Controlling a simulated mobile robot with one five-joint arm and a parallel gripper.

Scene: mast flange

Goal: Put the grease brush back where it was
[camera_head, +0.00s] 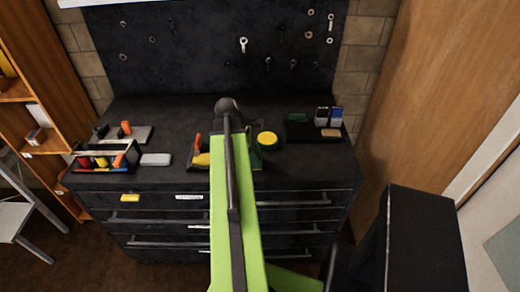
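My green arm reaches up the middle of the picture to the workbench, ending in a dark rounded joint. My gripper is hidden behind the arm, so its fingers and anything in them do not show. I cannot clearly make out a grease brush. A small item with an orange upright part and a yellow part (201,155) is just left of the arm on the bench; I cannot tell whether it is the brush. A round yellow-topped pot (267,139) stands just right of the arm.
The dark workbench (165,121) has drawers below. A tool tote (104,158) and a pale block (156,159) are at left. A dark tray (297,133) with small boxes is at right. A dark pegboard (200,50) with small hardware rises behind. Wooden shelves (38,148) stand at left.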

